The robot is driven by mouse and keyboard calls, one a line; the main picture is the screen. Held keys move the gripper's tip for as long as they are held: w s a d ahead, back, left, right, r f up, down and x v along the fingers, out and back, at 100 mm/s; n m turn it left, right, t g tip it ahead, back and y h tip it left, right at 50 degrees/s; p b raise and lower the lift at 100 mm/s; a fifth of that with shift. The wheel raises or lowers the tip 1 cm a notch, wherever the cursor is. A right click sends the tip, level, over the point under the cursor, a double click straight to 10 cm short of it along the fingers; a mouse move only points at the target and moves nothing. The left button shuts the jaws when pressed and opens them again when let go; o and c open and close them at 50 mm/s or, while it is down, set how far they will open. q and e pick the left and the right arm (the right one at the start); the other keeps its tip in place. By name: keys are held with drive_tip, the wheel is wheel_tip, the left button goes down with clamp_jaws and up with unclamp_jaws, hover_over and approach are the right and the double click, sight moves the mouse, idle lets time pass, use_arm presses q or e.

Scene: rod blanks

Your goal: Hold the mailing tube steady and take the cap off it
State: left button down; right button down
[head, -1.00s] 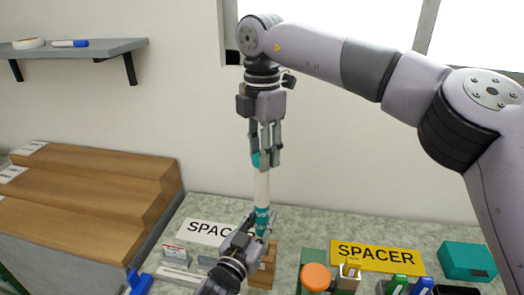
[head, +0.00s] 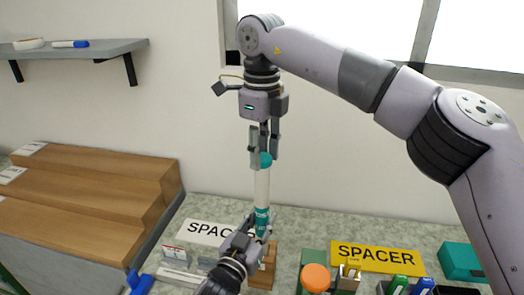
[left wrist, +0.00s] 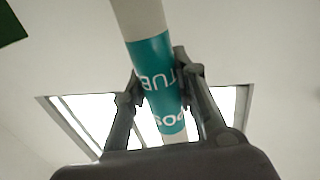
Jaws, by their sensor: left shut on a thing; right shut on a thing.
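The mailing tube (head: 262,188) is a white, upright cylinder with a teal lettered band (left wrist: 158,80). Its teal cap (head: 265,160) is at the top end, and I see no clear gap between cap and tube. My right gripper (head: 264,157) points down from above and is shut on the cap, its fingers hiding part of it. My left gripper (head: 260,230) is shut on the tube's lower part, near the teal band. The left wrist view shows its fingers on both sides of the tube. The tube's lower end is hidden in the head view.
A wooden block (head: 262,275) stands by the tube's base. White (head: 205,232) and yellow (head: 375,257) SPACER signs, an orange round-topped item (head: 315,278) and a teal box (head: 466,261) are on the counter. Wooden steps (head: 90,200) stand at left, under a wall shelf (head: 75,48).

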drive_tip(key=n, duration=1.1)
drive_tip(key=shift+n, duration=0.3)
drive_tip(key=n, duration=0.5)
drive_tip(key=shift+n, duration=0.3)
drive_tip(key=n, duration=0.4)
drive_tip(key=shift+n, duration=0.3)
drive_tip(key=shift+r, duration=0.2)
drive_tip(key=shift+r, duration=0.95)
